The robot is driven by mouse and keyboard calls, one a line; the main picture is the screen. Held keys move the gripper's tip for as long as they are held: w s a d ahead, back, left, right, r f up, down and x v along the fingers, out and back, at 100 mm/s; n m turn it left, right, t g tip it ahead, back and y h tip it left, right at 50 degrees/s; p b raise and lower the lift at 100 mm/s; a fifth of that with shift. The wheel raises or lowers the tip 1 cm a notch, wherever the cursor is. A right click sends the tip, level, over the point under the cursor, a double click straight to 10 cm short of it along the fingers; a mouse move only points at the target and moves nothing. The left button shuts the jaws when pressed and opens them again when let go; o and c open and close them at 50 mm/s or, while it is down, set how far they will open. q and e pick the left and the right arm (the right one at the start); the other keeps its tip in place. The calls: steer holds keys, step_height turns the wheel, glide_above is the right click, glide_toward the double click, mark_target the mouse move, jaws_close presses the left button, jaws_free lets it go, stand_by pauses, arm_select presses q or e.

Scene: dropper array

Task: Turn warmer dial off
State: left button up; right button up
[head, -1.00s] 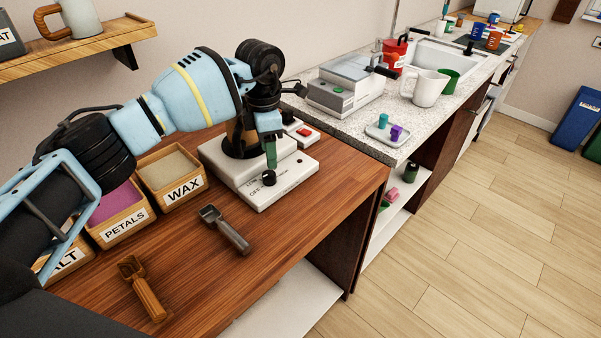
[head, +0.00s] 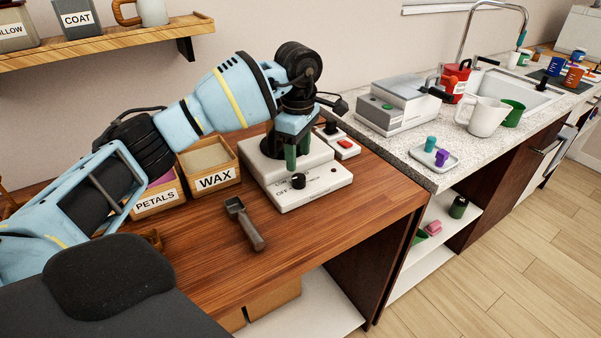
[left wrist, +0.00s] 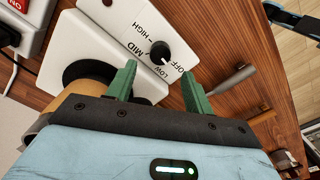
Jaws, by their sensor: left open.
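The warmer (head: 320,185) is a white box on the wooden counter, with a round black pot seat behind its front panel. Its black dial (head: 298,181) stands on that panel, and it also shows in the left wrist view (left wrist: 160,52). HIGH, MID, LOW and OFF are printed around it. A small white mark on the dial faces the LOW and OFF side; I cannot tell which exactly. My left gripper (head: 297,158) is open and empty, its green fingers just behind and above the dial. In the left wrist view (left wrist: 158,72) the dial appears beyond the fingertips, between their lines. My right gripper is not in view.
A red switch box (head: 345,147) sits behind the warmer. A wax bin (head: 217,182) and a petals bin (head: 157,200) stand to its left. A metal scoop (head: 246,225) lies in front on open wood. A grey device (head: 398,105) is on the stone counter.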

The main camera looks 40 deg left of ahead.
mark_target(299, 177)
arm_select(q)
steer(key=shift+f, duration=3)
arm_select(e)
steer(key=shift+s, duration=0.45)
